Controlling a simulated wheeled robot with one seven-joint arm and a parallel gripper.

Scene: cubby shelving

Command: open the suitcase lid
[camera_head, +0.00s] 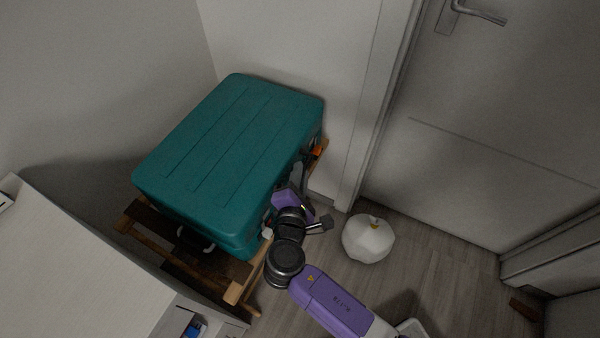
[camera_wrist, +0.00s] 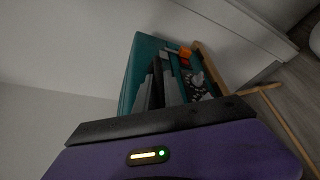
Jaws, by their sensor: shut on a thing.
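The teal suitcase (camera_head: 230,150) lies flat on a wooden rack, its lid on top and looking closed. My gripper (camera_head: 303,168) is at the suitcase's right side, near the lid's edge and an orange part (camera_head: 317,152). In the wrist view, the fingers of my gripper (camera_wrist: 165,85) reach to the side of the suitcase (camera_wrist: 140,58), beside the orange part (camera_wrist: 185,52). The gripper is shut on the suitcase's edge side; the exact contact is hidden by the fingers.
The wooden rack (camera_head: 240,290) stands in the corner between walls. A white rounded object (camera_head: 368,238) sits on the floor to the right, near a grey door (camera_head: 490,130). A pale cabinet (camera_head: 70,270) is at lower left. Some floor is clear before the door.

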